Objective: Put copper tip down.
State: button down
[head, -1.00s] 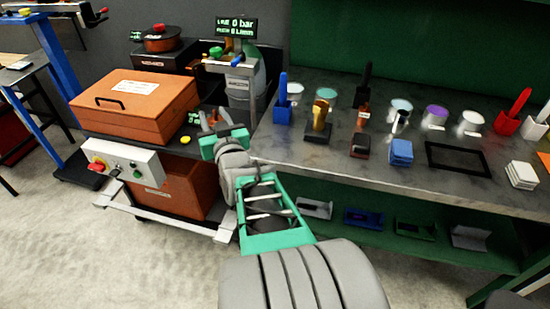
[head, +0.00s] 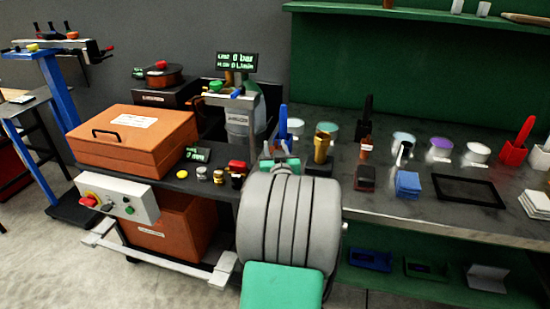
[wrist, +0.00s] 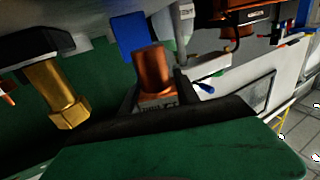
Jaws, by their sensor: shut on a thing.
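My gripper (head: 279,160) is at the left end of the grey bench, in front of the blue holder (head: 283,130). In the wrist view, my gripper (wrist: 155,105) shows as a wide green part with a dark edge and is shut on the copper tip (wrist: 152,68), a short copper cylinder. The copper tip cannot be made out in the head view. A brass piece on a dark base (head: 321,147) stands just right of my gripper, and it also shows in the wrist view (wrist: 58,92), apart from the copper tip.
Several small parts (head: 218,175) and a yellow disc (head: 182,174) lie on the cart, left of my gripper. An orange case (head: 135,145) stands there too. Cups, blue pads (head: 408,184) and a black tray frame (head: 468,190) occupy the bench to the right.

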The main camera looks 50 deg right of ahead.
jog(key=shift+w+d+f, duration=0.2)
jog(key=shift+d+f, duration=0.1)
jog(key=shift+w+d+f, duration=0.15)
jog(key=shift+f, duration=1.6)
jog(key=shift+f+b, duration=0.2)
jog(key=shift+b, duration=0.2)
jog(key=c, duration=0.9)
grip_release()
jog(key=shift+r, duration=0.1)
jog(key=shift+s, duration=0.2)
jog(key=b+v, duration=0.1)
jog(key=v, duration=1)
jog(key=shift+s+a+b, duration=0.2)
jog(key=shift+a+b, duration=0.15)
jog(key=shift+b, duration=0.05)
